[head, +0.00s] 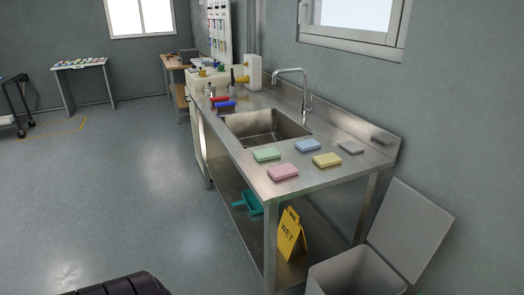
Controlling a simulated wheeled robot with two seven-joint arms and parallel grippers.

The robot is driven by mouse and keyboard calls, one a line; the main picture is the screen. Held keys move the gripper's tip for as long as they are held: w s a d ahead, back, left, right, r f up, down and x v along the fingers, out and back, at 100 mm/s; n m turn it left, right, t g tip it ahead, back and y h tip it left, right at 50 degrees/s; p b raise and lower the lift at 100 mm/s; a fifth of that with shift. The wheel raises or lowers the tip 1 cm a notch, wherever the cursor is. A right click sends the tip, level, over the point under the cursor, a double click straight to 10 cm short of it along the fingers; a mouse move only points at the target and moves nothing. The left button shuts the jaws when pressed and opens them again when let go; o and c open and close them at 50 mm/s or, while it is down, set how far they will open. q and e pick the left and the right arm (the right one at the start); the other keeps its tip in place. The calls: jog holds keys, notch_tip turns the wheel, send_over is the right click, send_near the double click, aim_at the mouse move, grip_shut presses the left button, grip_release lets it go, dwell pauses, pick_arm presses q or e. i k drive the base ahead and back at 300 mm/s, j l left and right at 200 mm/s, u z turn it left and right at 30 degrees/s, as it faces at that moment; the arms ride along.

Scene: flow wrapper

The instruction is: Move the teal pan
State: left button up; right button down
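A teal pan (253,203), which looks like a dustpan, lies on the lower shelf of the steel sink table. Its handle points left toward the shelf's front edge. A yellow wet-floor sign (289,235) stands to its right on the same shelf. Part of the pan's far side is hard to make out in the shade under the tabletop. Neither of my grippers is in view.
The steel sink table (240,155) holds several coloured sponges, a sink (262,127) and a tap (290,72). A grey bin (355,272) with a raised lid stands at the lower right. The floor (120,190) left of the table is clear.

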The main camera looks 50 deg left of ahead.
aim_at(254, 205)
jog(key=u, duration=1.65)
jog(key=z, duration=0.7)
jog(key=i+j+z, duration=0.15)
jog(key=j+z, duration=0.2)
jog(key=i+j+z, duration=0.15)
jog(key=j+z, duration=0.95)
jog(key=j, duration=0.15)
jog(key=i, duration=0.05)
